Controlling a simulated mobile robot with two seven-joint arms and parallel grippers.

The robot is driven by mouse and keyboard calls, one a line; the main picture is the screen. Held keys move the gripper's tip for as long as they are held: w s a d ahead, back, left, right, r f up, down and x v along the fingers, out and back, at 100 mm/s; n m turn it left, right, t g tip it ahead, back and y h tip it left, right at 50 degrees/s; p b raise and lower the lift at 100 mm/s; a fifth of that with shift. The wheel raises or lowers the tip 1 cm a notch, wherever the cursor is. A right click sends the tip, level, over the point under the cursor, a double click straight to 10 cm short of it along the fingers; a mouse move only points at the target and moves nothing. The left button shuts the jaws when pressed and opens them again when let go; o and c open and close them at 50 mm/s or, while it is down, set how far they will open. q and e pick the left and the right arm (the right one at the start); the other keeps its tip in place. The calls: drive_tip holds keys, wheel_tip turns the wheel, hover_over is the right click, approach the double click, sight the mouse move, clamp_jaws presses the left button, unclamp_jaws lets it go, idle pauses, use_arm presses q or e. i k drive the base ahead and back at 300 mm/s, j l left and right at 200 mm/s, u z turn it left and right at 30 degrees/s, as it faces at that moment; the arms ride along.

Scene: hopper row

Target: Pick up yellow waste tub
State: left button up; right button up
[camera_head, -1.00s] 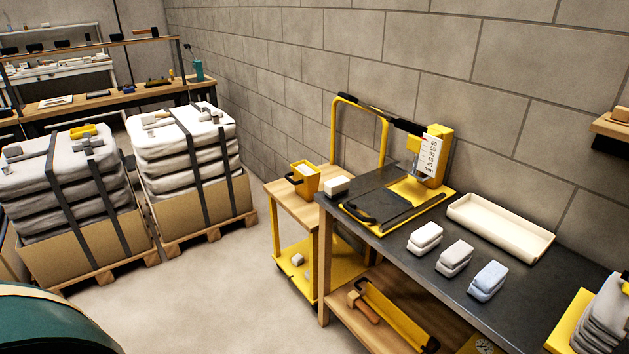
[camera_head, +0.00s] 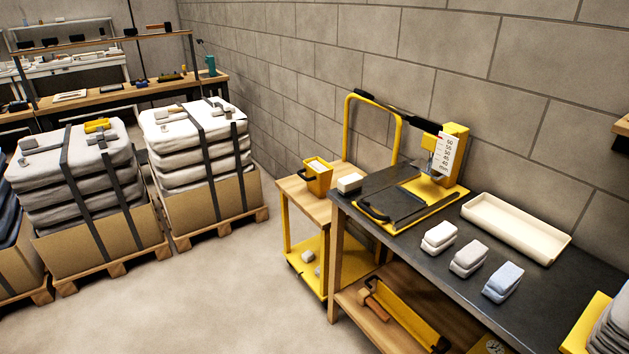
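The yellow waste tub (camera_head: 318,181) stands upright on the wooden top of a small yellow-framed cart (camera_head: 296,191). It has a dark handle on its left side and something pale inside. A pale block sits close to its right, at the bench corner. Neither of my grippers shows in the head view.
A dark-topped workbench (camera_head: 408,232) stands right of the cart. It bears a yellow press (camera_head: 447,157), a cream tray (camera_head: 514,229) and several small wrapped blocks (camera_head: 468,258). Strapped sack stacks on pallets (camera_head: 200,150) stand at left. The floor (camera_head: 225,290) between is clear.

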sight(318, 173)
drive_tip(key=z, duration=1.55)
drive_tip(key=j+z, duration=0.5)
drive_tip(key=z, duration=0.2)
drive_tip(key=j+z, duration=0.2)
drive_tip(key=z, duration=0.2)
drive_tip(key=k+j+z, duration=0.15)
drive_tip(key=j+z, duration=0.3)
drive_tip(key=k+j+z, duration=0.15)
drive_tip(key=z, duration=0.25)
drive_tip(key=k+j+z, duration=0.25)
drive_tip(key=z, duration=0.2)
drive_tip(key=k+j+z, duration=0.25)
drive_tip(key=z, duration=0.2)
drive_tip(key=k+z, duration=0.4)
drive_tip(key=k+j+z, duration=0.15)
drive_tip(key=k, duration=0.3)
drive_tip(key=k+j+z, duration=0.15)
drive_tip(key=k, duration=0.3)
drive_tip(key=k+j+u, duration=0.25)
drive_tip(key=k, duration=0.2)
drive_tip(key=k+j+u, duration=0.25)
drive_tip(key=k, duration=0.2)
